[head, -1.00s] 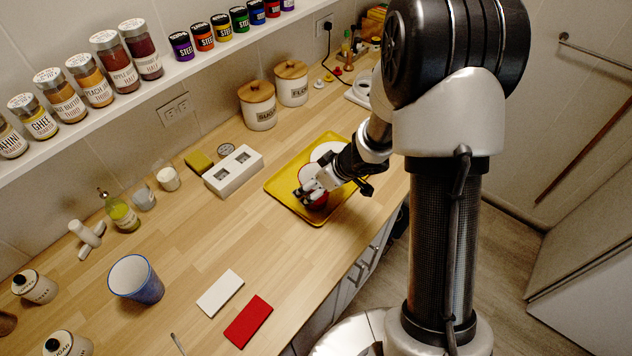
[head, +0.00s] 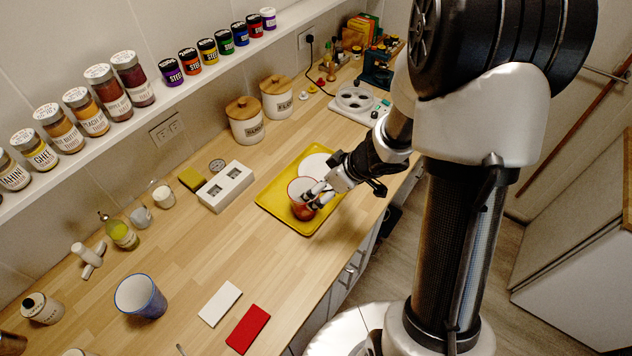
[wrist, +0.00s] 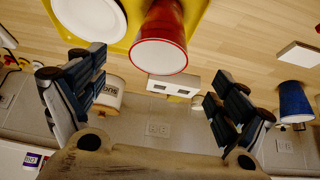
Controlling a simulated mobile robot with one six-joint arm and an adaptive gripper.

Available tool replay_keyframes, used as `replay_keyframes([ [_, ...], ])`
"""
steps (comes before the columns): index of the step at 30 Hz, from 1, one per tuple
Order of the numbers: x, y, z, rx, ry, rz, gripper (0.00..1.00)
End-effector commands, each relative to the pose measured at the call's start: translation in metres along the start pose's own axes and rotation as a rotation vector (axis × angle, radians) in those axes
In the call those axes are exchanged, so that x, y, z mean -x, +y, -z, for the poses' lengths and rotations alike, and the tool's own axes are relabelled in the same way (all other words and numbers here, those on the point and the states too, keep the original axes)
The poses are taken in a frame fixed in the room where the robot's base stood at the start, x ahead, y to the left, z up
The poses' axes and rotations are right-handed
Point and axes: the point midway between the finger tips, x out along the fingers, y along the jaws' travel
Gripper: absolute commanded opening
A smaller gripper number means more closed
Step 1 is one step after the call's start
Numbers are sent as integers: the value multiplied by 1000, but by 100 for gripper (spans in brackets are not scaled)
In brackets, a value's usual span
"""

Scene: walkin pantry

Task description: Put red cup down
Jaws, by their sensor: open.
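The red cup (head: 303,213) stands on the yellow tray (head: 268,199), towards the tray's front. A white plate (head: 316,165) lies on the tray behind it. My gripper (head: 313,195) is at the right side of the cup and partly covers it in the head view. In the wrist view the red cup (wrist: 166,22) shows its pale inside, with its rim facing the camera. My gripper (wrist: 160,75) has its fingers spread wide there, with the cup beyond the tips and nothing held. The yellow tray (wrist: 122,40) and the plate (wrist: 92,14) also show there.
A white block with two openings (head: 225,186) and a yellow sponge (head: 192,179) are left of the tray. Two lidded canisters (head: 247,128) stand behind. A blue cup (head: 140,297), a white slab (head: 220,303) and a red slab (head: 248,328) are nearer. The counter between is clear.

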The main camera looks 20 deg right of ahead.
Motion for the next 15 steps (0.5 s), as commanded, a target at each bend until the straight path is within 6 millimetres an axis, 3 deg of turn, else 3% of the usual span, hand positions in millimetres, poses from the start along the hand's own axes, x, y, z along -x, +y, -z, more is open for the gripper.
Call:
replay_keyframes([
  [5,26,18,16,1,6,-108,92],
  [7,50,35,30,-7,9,-225,92],
  [11,122,57,49,-79,-8,-471,92],
  [15,197,41,42,-225,-49,-626,92],
])
